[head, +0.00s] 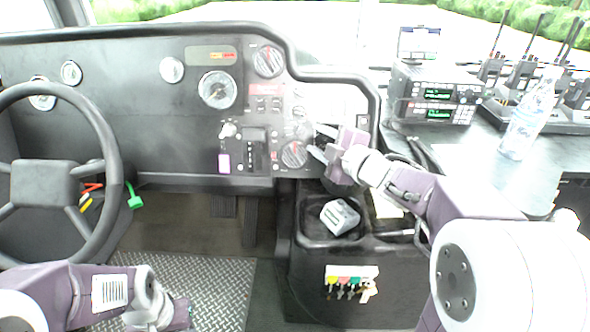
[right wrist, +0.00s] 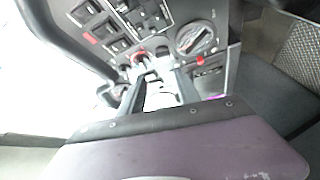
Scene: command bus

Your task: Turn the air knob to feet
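The dash panel carries a round dial knob (head: 293,154) with a red pointer, low on its right side, and a similar knob (head: 268,61) at the top. Their labels are too small to read, so I cannot tell which is the air knob. My right gripper (head: 316,143) is just right of the lower knob, its two fingers apart and empty, pointing at the panel. In the right wrist view the fingers (right wrist: 160,82) reach towards a small red-marked control (right wrist: 140,57); a large dial (right wrist: 195,38) lies beyond. Contact is unclear. My left gripper (head: 182,314) is low at left, its fingers unclear.
A steering wheel (head: 45,172) stands at the left. Rocker switches (head: 268,104) and a lever plate (head: 254,150) sit near the knobs. Below are a console tray with a grey object (head: 340,216) and hanging keys (head: 350,282). Radios (head: 436,95) and a bottle (head: 527,122) stand at right.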

